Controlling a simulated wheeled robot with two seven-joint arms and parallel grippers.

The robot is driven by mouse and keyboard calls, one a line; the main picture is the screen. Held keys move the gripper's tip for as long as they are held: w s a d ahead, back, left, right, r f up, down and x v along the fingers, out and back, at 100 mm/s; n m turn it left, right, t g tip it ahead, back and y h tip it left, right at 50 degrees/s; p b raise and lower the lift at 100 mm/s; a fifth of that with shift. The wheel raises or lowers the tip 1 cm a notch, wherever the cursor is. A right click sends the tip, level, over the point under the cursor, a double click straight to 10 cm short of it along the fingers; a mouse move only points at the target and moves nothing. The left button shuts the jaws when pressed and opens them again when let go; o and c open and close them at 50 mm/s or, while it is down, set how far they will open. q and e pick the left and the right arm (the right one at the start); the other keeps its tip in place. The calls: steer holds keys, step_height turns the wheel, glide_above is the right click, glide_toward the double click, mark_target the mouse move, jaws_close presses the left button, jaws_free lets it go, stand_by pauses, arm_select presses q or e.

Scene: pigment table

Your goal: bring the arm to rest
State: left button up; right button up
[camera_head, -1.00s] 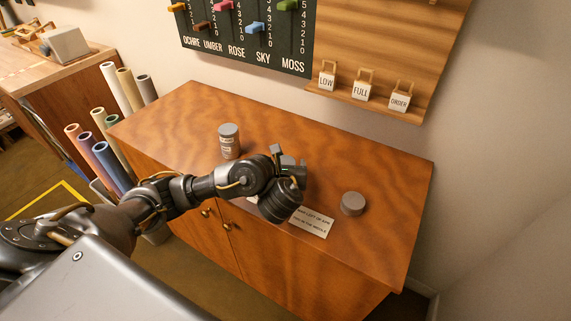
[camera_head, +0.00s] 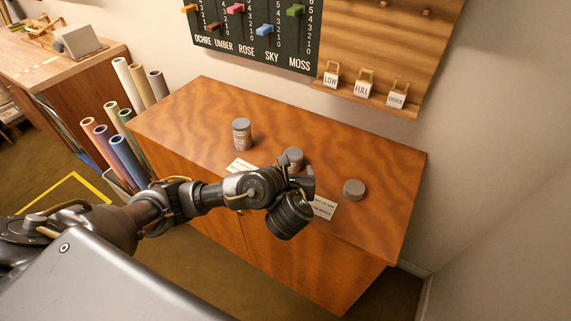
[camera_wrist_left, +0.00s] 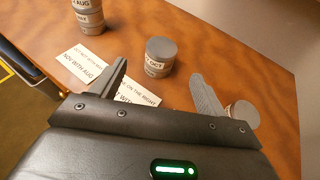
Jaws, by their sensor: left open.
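My left gripper (camera_head: 303,184) is over the front part of the wooden cabinet top, with its arm coming in from the left. In the left wrist view its two fingers (camera_wrist_left: 159,76) are spread apart with nothing held between them. A grey labelled tin (camera_head: 293,158) stands just beyond the gripper; it also shows in the left wrist view (camera_wrist_left: 160,57), beyond the fingers and apart from them. My right gripper is in neither view.
A taller grey stack (camera_head: 241,134) stands left on the cabinet top (camera_head: 200,110); a low grey tin (camera_head: 354,189) sits right. White cards (camera_head: 322,207) lie near the front edge. Rolled tubes (camera_head: 128,155) stand left of the cabinet. A slider board (camera_head: 255,30) hangs behind.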

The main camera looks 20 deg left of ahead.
arm_select(q)
steer(key=shift+s+d, duration=0.1)
steer(key=shift+d, duration=0.15)
stand_by(0.3)
